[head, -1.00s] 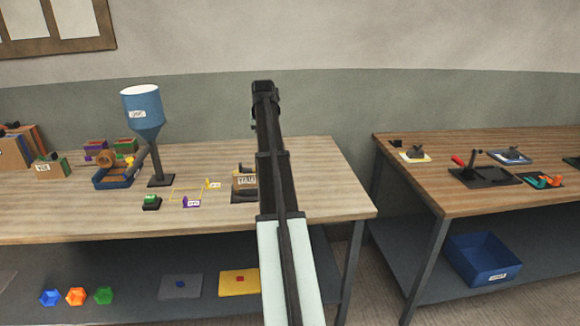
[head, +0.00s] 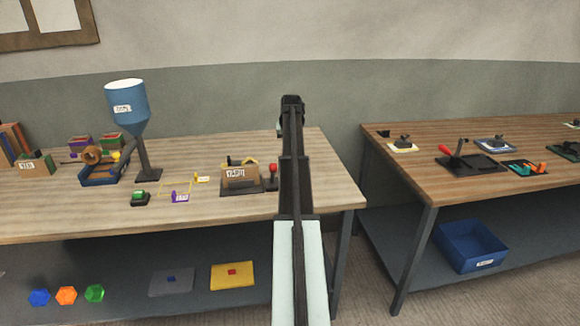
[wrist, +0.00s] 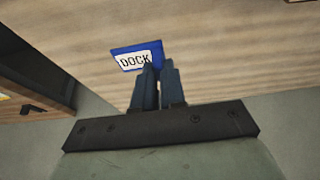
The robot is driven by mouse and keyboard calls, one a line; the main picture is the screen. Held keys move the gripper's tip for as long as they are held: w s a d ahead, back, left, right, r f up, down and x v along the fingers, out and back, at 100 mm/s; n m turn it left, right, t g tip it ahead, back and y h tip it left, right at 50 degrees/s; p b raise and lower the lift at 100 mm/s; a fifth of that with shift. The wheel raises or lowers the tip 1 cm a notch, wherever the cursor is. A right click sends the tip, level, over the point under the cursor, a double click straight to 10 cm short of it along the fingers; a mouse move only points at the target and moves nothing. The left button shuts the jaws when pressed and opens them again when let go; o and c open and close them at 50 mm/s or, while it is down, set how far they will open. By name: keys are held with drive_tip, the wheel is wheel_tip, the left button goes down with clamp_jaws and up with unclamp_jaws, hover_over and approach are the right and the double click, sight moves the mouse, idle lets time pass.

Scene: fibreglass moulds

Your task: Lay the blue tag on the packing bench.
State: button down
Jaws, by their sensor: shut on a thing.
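A blue tag (wrist: 122,50) with a white label reading DOCK shows in the wrist view at the fingertips. My gripper (wrist: 157,66) is shut on it, and the fingers cover part of its lower right. Wooden bench top lies beyond the tag; I cannot tell the gap between them.
A blue hopper (head: 127,105) stands tall on the left bench. A carton (head: 240,176) and a red-knobbed device (head: 272,176) sit just left of my arm. A gap separates the right bench (head: 430,178), which holds clamps and plates. The left bench's front strip is clear.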

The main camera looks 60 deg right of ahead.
drive_tip(key=shift+f, duration=4.35)
drive_tip(key=shift+f, duration=0.1)
drive_tip(key=c, duration=1.2)
unclamp_jaws()
drive_tip(key=v, duration=1.2)
